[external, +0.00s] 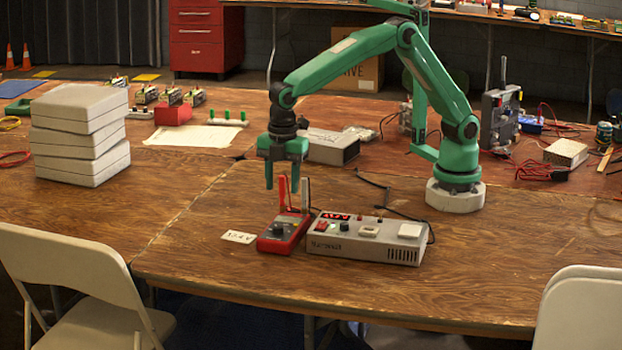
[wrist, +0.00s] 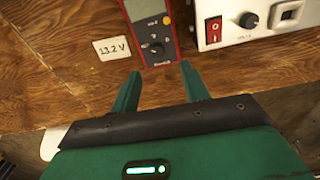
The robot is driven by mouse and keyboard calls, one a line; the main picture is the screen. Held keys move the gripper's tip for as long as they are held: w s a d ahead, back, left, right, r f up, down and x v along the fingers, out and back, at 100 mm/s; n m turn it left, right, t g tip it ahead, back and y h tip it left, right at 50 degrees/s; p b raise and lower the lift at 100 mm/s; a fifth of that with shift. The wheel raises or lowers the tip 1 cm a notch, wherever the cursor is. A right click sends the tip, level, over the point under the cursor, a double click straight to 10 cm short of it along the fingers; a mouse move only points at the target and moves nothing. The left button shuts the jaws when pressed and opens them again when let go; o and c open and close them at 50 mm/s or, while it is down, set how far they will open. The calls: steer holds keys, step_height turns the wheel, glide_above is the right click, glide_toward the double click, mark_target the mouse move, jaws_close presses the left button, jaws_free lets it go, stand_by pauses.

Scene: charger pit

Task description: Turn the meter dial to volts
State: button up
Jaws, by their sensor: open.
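The red multimeter (external: 284,233) lies on the wooden table, left of a grey power box. It also shows in the wrist view (wrist: 167,54), with its round dark dial (wrist: 156,47) below its small screen. The dial's exact setting is too small to read. My green gripper (external: 284,182) points down above and behind the meter in the external view. In the wrist view its two fingers (wrist: 160,85) are apart with nothing between them, short of the meter's edge nearest the gripper.
The grey power box (external: 365,240) with a red switch stands right beside the meter. A white card (wrist: 111,48) reading 13.2 V lies left of it. Stacked pale blocks (external: 80,130) stand at the far left. The table front is clear.

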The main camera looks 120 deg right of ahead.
mark_target(278, 226)
steer(key=shift+w+f+n, duration=0.15)
steer(key=shift+w+f, duration=0.2)
steer(key=shift+f, duration=0.25)
steer(key=shift+w+f+n, duration=0.15)
steer(key=shift+w+f, duration=0.15)
steer(key=shift+f, duration=0.25)
steer(key=shift+f, duration=3.9)
steer(key=c, duration=1)
